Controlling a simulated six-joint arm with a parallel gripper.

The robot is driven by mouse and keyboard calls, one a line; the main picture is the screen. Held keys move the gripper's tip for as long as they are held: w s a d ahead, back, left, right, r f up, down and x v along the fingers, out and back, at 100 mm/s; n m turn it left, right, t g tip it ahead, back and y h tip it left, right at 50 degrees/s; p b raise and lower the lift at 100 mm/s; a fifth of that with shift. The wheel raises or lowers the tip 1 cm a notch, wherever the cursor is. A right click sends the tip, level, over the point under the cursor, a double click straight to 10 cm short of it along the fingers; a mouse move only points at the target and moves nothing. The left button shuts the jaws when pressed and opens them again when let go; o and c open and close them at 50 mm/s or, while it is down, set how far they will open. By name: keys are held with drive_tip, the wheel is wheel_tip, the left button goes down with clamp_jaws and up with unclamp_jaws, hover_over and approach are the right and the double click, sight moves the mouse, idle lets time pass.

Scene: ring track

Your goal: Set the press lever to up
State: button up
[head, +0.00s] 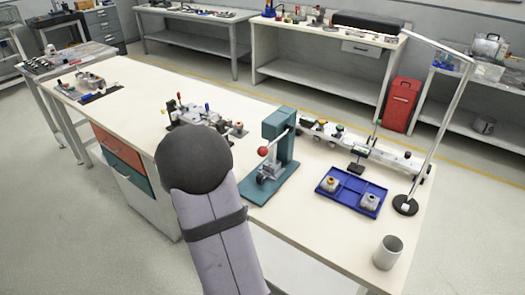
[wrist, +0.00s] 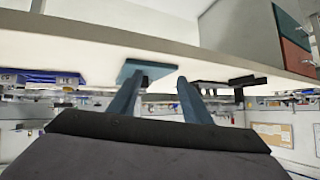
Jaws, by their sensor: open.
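The press (head: 278,138) is teal and stands upright on its base plate on the bench. Its silver lever (head: 278,141) slopes down to the left from the column and ends in a red ball (head: 262,151), below the top of the press. In the wrist view, which looks upside down, my gripper (wrist: 160,76) has its two blue-grey fingers spread apart with nothing between them. A teal plate, which looks like the press base (wrist: 148,68), shows beyond the fingertips; no contact is visible. The lever cannot be made out there. My gripper is out of sight in the head view.
Right of the press are a blue tray (head: 337,200) with two small parts, a lamp (head: 406,204) and a grey cup (head: 387,252). A white rail (head: 350,148) runs behind. A cluttered fixture (head: 200,115) stands left.

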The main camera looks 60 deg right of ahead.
drive_tip(key=s+d+r+m+h, duration=0.2)
drive_tip(key=d+r+h, duration=0.2)
drive_tip(key=r, duration=0.3)
drive_tip(key=h, duration=0.3)
approach(260, 154)
drive_tip(key=shift+g, duration=0.4)
drive_tip(key=x, duration=0.4)
drive_tip(key=shift+w+d, duration=0.1)
drive_tip(key=shift+w, duration=0.05)
drive_tip(key=shift+p+x, duration=1.05)
drive_tip(key=shift+x, duration=2.6)
drive_tip(key=shift+r, duration=0.15)
clamp_jaws()
